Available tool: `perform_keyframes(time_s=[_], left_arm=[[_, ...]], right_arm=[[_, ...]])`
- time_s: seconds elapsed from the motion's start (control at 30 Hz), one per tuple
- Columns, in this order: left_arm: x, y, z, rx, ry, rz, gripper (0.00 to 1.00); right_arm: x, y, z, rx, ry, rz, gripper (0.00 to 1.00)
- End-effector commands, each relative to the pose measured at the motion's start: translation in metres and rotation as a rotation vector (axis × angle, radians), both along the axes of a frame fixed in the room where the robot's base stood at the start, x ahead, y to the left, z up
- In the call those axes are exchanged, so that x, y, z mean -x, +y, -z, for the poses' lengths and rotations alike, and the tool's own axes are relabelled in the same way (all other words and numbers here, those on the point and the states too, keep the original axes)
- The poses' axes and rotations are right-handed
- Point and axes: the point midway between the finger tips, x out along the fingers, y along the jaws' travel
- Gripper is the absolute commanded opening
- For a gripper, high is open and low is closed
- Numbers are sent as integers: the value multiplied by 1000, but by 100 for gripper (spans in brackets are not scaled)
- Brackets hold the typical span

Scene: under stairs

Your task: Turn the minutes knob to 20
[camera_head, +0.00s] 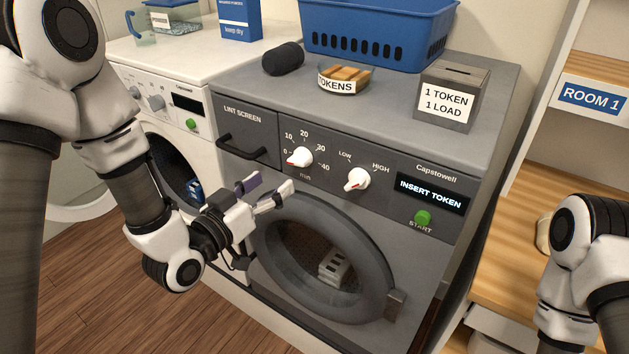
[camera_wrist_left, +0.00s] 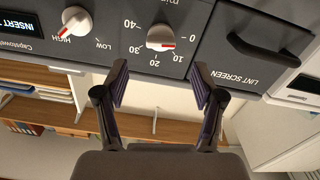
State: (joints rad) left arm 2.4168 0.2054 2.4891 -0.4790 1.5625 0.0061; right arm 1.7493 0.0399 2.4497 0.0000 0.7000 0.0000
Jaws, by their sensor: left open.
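The minutes knob (camera_head: 299,157) is a white dial with a red mark on the grey dryer's front panel, ringed by numbers 0 to 40. Its red mark lies on the side of the low numbers, near 0. It shows upside down in the left wrist view (camera_wrist_left: 160,37). My left gripper (camera_head: 265,190) is open and empty, below and left of the knob and apart from it. In the left wrist view its two fingers (camera_wrist_left: 160,86) stand apart, with the knob beyond the gap. My right arm is at the right edge; its gripper is out of view.
A second knob marked LOW and HIGH (camera_head: 357,180) sits to the right. The lint screen handle (camera_head: 240,147) juts out to the left. The round door (camera_head: 320,255) is below. Tokens bowl (camera_head: 344,79), token box (camera_head: 450,97) and blue basket (camera_head: 379,35) stand on top.

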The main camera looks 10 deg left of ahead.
Motion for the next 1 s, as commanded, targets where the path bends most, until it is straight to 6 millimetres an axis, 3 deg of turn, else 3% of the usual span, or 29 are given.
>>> perform_keyframes(time_s=[0.17,0.5,0.77,0.8,0.97,1.0], left_arm=[[-15,-5,-8,-5,-17,2,69],[-69,-25,-7,-4,-13,0,69],[-75,-27,-5,-1,-12,-2,69],[-75,-27,-5,-1,-12,-2,65],[-74,-26,-5,-1,-12,-2,9],[-74,-26,-5,-2,-12,-1,9]], right_arm=[[0,0,-4,0,-1,0,40],[0,0,-18,0,-1,0,40],[0,0,-18,0,0,0,40],[0,0,-18,0,0,0,40],[0,0,-17,0,0,0,40],[0,0,-17,0,0,0,40]])
